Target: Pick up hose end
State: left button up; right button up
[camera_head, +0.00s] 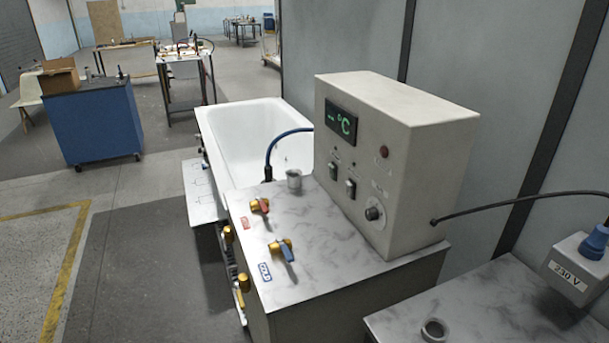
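A thin blue hose (274,143) comes out from behind the control box (400,160) and arcs down to the left. Its lower part ends in a dark end piece (267,174) at the back edge of the marble counter, next to the white bathtub. I cannot tell whether this end is fixed there or loose. A short grey cup-like holder (294,179) stands on the counter just right of it. Neither of my grippers is in view.
The marble counter (325,255) carries a red-handled tap (259,206) and a blue-handled tap (282,249). The bathtub (240,135) is behind it. A 230 V box (580,268) and a grey ring (434,330) are at right. Floor at left is clear.

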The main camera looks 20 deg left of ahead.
aim_at(268, 169)
jog(key=i+j+z, duration=0.25)
jog(key=j, duration=0.25)
jog(key=j+z, duration=0.3)
jog(key=j, duration=0.2)
jog(key=j+z, duration=0.25)
jog(key=j, duration=0.3)
jog(key=j+z, duration=0.25)
jog(key=j, duration=3.25)
jog(key=k, duration=0.05)
